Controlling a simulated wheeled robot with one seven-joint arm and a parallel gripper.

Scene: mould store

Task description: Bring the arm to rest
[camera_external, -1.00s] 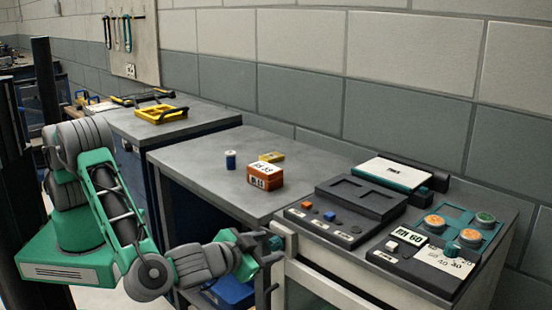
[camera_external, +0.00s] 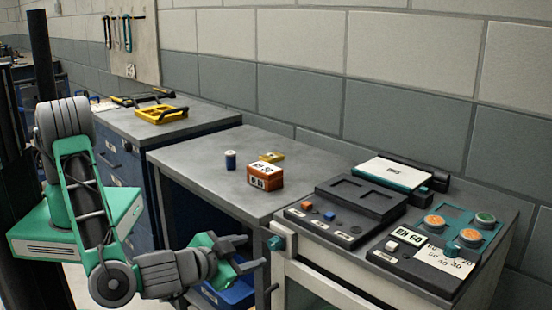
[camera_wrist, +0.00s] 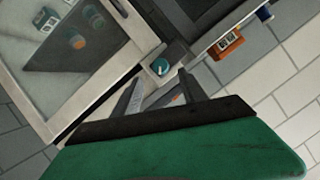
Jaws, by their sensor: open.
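My gripper (camera_external: 258,265) is open and empty, low in front of the bench. In the wrist view its two dark fingers (camera_wrist: 158,92) stand apart with nothing between them. A teal knob (camera_external: 276,243) sits at the near left corner of the pale cabinet, just beyond the fingertips. It also shows in the wrist view (camera_wrist: 160,66), ahead of the fingers and apart from them. My arm is bent, with its elbow low at the left.
The grey bench (camera_external: 205,165) carries an orange-brown box (camera_external: 265,177), a blue cylinder (camera_external: 230,160) and a yellow block (camera_external: 272,156). A black control panel (camera_external: 340,222) lies on the pale cabinet (camera_external: 325,285). A blue bin (camera_external: 228,292) is below, near my gripper.

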